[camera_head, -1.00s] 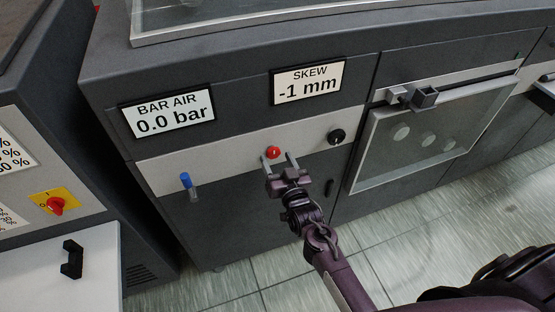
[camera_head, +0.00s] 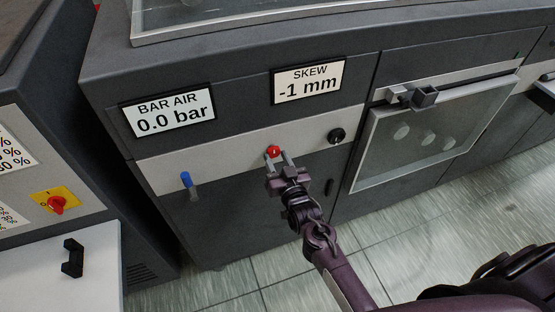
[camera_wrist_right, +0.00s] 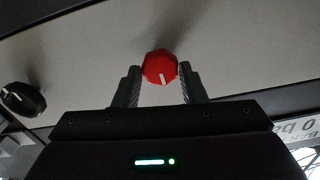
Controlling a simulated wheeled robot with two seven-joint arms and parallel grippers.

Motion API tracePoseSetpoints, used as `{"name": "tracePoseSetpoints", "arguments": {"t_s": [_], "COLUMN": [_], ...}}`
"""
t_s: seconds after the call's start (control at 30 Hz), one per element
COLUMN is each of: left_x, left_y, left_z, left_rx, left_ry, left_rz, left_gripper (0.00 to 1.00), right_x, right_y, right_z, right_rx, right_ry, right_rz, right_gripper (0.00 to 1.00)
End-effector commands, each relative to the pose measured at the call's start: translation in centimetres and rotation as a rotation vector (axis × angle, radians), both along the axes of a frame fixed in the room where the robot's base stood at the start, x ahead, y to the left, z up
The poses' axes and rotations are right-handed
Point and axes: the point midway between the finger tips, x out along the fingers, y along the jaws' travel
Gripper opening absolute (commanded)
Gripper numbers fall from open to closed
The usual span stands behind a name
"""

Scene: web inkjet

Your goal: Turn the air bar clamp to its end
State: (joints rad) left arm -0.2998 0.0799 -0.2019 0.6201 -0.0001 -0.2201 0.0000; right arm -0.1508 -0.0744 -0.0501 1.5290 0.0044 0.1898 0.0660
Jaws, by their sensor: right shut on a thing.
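A red knob (camera_head: 273,151) sits on the pale strip of the machine front, below and between the two displays. My right gripper (camera_head: 278,160) is shut on the red knob. In the right wrist view the red knob (camera_wrist_right: 160,66) sits between both fingers, its white mark pointing down in the picture. No label on the knob shows, so I cannot tell if it is the air bar clamp. The BAR AIR display (camera_head: 169,111) reads 0.0 bar. The SKEW display (camera_head: 309,81) reads -1 mm. My left gripper is not in view.
A black knob (camera_head: 337,135) is to the right of the red one and a blue-handled lever (camera_head: 187,181) to its left. A clear-windowed door (camera_head: 366,160) is further right. A cabinet with a red-and-yellow switch (camera_head: 57,204) stands left. Floor is open in front.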

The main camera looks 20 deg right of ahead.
Motion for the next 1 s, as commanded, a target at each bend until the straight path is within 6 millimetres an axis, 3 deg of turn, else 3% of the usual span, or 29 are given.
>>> {"name": "tracePoseSetpoints", "arguments": {"t_s": [1.0], "left_x": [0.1], "left_y": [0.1], "left_z": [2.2], "left_rx": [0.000], "left_ry": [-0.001], "left_rz": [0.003], "left_gripper": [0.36], "right_x": [0.0], "right_y": [0.0], "right_z": [0.0], "right_rx": [-0.889], "right_ry": [-0.030], "right_rz": [0.003], "right_gripper": [0.15]}}
